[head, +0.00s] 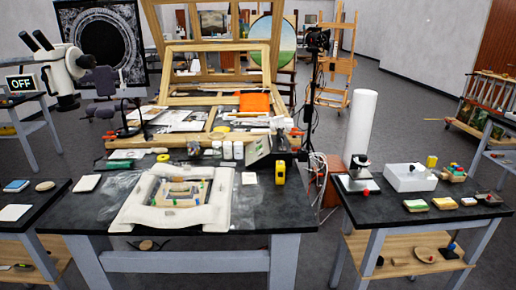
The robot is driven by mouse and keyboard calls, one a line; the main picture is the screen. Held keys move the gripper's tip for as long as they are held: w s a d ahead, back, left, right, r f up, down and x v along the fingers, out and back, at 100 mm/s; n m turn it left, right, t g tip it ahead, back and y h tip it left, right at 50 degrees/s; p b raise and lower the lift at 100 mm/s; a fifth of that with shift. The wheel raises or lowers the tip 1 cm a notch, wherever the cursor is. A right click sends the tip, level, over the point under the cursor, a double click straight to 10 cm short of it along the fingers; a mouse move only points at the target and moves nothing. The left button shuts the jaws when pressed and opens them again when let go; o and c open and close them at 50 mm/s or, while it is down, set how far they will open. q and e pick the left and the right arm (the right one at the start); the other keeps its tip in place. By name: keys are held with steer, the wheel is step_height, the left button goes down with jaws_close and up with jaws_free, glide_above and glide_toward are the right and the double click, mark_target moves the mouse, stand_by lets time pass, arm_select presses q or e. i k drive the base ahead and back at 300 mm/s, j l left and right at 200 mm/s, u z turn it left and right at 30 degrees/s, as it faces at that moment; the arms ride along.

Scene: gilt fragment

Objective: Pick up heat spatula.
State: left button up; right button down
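I cannot single out a heat spatula with certainty. A long tool with a green part (126,154) lies near the back left of the middle dark-topped table (90,215); it is too small to tell what it is. A yellow and black item (280,172) stands at the right of that table. A gilt fragment (180,190) lies at the centre of a white padded frame (135,207), with small coloured pieces around it. Neither of my grippers is in view.
Small white bottles (227,150) and a yellow roll (163,157) stand along the back of the table. A wooden easel frame (215,47) rises behind. The right table (385,215) holds a white tray (410,177) and several small blocks. A microscope (62,65) is at left.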

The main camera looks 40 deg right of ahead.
mark_target(280, 132)
steer(key=z, duration=0.7)
steer(key=i+j+z, duration=0.1)
steer(key=i+z, duration=0.25)
steer(key=i+j+z, duration=0.15)
steer(key=z, duration=0.2)
steer(key=i+j+z, duration=0.3)
steer(key=i+u, duration=0.15)
steer(key=i, duration=0.7)
steer(key=i+l+u, duration=0.1)
steer(key=l, duration=0.2)
steer(key=i+l+u, duration=0.1)
steer(key=i+l, duration=0.1)
steer(key=l, duration=0.1)
